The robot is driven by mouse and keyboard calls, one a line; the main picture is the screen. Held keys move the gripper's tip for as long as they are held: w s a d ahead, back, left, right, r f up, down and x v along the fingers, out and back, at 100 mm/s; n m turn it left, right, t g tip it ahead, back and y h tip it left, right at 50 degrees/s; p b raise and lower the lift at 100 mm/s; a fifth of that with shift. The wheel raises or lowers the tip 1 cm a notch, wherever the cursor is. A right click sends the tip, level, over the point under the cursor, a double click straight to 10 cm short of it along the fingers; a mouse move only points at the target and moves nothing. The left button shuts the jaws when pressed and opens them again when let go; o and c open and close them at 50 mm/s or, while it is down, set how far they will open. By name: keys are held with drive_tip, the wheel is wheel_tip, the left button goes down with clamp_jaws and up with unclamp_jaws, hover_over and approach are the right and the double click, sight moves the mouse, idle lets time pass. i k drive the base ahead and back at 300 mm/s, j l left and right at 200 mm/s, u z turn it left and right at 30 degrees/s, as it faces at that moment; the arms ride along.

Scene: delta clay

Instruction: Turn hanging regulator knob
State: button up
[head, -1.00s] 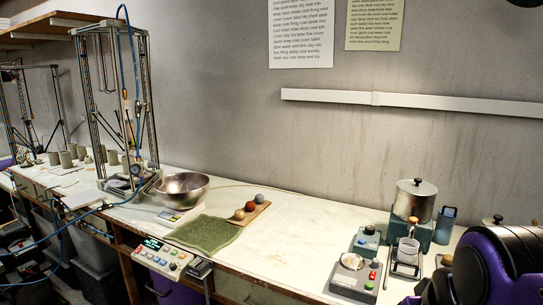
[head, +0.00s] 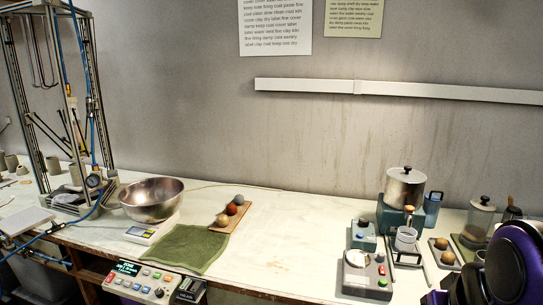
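A small round dial gauge (head: 94,181), which looks like part of the regulator, sits low at the right front of a tall metal printer frame (head: 91,100) on the left. A blue hose (head: 88,80) runs down the frame towards it. A knob on it is too small to tell apart. My arm (head: 510,262), purple and black, fills the lower right corner, far across the bench from the gauge. My gripper's fingers do not show.
The bench (head: 290,240) holds a metal bowl (head: 152,198), a green cloth (head: 186,248) and a board with clay balls (head: 222,226). A control box (head: 137,280) hangs at the front edge. Pots and small devices crowd the right; the bench middle is clear.

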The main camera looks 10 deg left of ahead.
sight(114, 173)
drive_tip(key=j+z, duration=0.35)
drive_tip(key=j, duration=0.85)
drive_tip(key=k+j+z, duration=0.1)
drive_tip(key=j, duration=0.3)
drive_tip(key=k+j, duration=0.15)
drive_tip(key=j, duration=0.25)
drive_tip(key=j+z, duration=0.1)
drive_tip(key=j, duration=0.3)
drive_tip(key=k, duration=0.05)
